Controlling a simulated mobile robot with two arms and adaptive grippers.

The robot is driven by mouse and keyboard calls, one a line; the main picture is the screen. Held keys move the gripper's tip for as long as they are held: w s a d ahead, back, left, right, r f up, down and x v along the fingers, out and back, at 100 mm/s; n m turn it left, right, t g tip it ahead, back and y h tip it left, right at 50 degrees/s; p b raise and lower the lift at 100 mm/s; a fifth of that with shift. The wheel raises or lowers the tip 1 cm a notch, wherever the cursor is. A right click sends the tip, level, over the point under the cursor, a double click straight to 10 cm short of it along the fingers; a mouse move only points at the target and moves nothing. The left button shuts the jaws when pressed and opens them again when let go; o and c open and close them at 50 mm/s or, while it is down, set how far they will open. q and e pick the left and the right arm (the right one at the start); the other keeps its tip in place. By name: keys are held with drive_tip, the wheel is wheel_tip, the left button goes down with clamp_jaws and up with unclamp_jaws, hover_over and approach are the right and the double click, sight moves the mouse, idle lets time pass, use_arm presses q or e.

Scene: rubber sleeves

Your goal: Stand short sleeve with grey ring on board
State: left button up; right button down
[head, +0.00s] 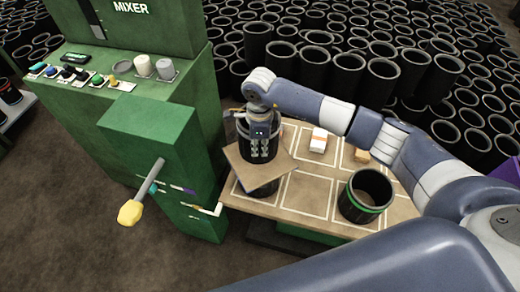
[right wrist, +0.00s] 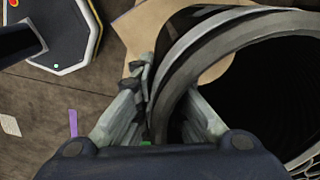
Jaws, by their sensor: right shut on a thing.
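The short black sleeve with a grey ring (right wrist: 185,60) is held upright by my right gripper (right wrist: 165,115), which is shut on its wall, one finger outside and one inside. In the head view my right gripper (head: 262,146) covers much of the sleeve (head: 244,130). The square brown board (head: 243,172) lies right below the sleeve, and a corner of it also shows in the wrist view (right wrist: 135,28). I cannot tell whether the sleeve's bottom touches it. The board rests on top of another black sleeve (head: 264,189). My left gripper is not in view.
The table (head: 308,190) has white outlined cells. A black sleeve with a green ring (head: 350,207) stands at its right. A white-and-orange box (head: 318,141) and a small tan block (head: 362,156) lie behind. The green mixer (head: 150,130) stands close on the left.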

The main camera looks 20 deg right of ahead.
sight(260, 164)
wheel_tip(260, 164, down, 2)
drive_tip(key=shift+f, duration=0.15)
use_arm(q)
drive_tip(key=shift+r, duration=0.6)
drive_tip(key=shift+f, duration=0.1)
use_arm(e)
drive_tip(key=shift+f, duration=0.1)
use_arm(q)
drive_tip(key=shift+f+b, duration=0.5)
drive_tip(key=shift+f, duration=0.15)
use_arm(e)
drive_tip(key=shift+f, duration=0.55)
drive_tip(key=c, duration=1.7)
unclamp_jaws()
drive_tip(key=shift+s, duration=0.1)
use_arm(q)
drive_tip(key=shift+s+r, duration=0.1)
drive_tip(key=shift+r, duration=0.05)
use_arm(e)
drive_tip(key=shift+r, duration=0.1)
